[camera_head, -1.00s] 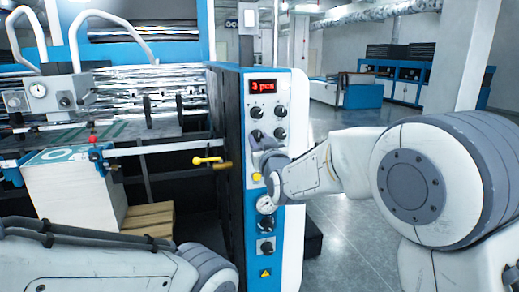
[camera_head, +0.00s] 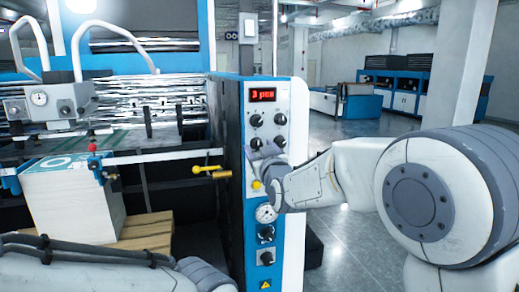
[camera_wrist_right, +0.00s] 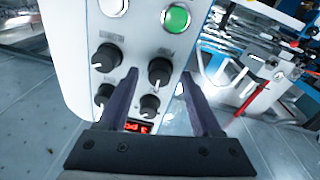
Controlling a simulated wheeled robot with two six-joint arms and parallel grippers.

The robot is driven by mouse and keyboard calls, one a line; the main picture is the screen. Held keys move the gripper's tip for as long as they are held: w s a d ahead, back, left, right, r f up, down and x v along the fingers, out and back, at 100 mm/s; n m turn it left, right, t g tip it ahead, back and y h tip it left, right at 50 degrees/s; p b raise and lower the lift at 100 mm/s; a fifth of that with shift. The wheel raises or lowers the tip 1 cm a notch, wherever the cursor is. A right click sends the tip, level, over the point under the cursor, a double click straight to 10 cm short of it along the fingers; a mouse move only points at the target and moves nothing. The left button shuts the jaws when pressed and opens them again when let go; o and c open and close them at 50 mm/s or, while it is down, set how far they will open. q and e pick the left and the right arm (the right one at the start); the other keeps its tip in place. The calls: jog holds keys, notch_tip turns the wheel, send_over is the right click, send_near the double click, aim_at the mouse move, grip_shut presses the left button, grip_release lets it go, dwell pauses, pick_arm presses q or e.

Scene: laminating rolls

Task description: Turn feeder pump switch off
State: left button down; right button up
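The blue and white control panel (camera_head: 286,245) has a red display reading "3 pcs" (camera_head: 263,95) and black knobs below it. In the right wrist view, the knobs include an upper left one (camera_wrist_right: 107,57), an upper right one (camera_wrist_right: 160,72) and a lower right one (camera_wrist_right: 150,107). Their labels are too small to read, so I cannot tell which is the feeder pump switch. My right gripper (camera_head: 262,163) is at the panel face. In the wrist view its fingers (camera_wrist_right: 160,90) are open, with the right-hand knobs between them. My left arm shows low left; its gripper is out of view.
A green button (camera_wrist_right: 176,18) and a white button (camera_wrist_right: 113,6) sit beyond the knobs. A yellow button (camera_head: 257,185) and a gauge (camera_head: 265,213) are below my right gripper. A yellow handle (camera_head: 207,169) and a paper stack (camera_head: 75,208) are left of the panel.

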jog(key=b+v, duration=0.3)
jog(key=v, duration=0.7)
jog(key=shift+s+b, duration=0.2)
jog(key=shift+b, duration=0.15)
jog(key=shift+f, duration=0.15)
jog(key=s+a+f+n+g, duration=0.1)
jog(key=s+a+f+g, duration=0.1)
jog(key=s+f+g, duration=0.55)
jog(key=s+a+f+n+g, duration=0.15)
jog(key=s+f+g, duration=0.25)
jog(key=s+f, duration=0.65)
jog(key=s+d+f+g+h, duration=0.2)
jog(key=s+d+f+g, duration=0.1)
jog(key=s, duration=0.4)
jog(key=s+d+f+g+h, duration=0.2)
jog(key=s+f, duration=0.3)
jog(key=s, duration=0.3)
jog(key=shift+s+d+f+g, duration=0.2)
jog(key=shift+s+d+g, duration=0.1)
jog(key=shift+d+g, duration=0.55)
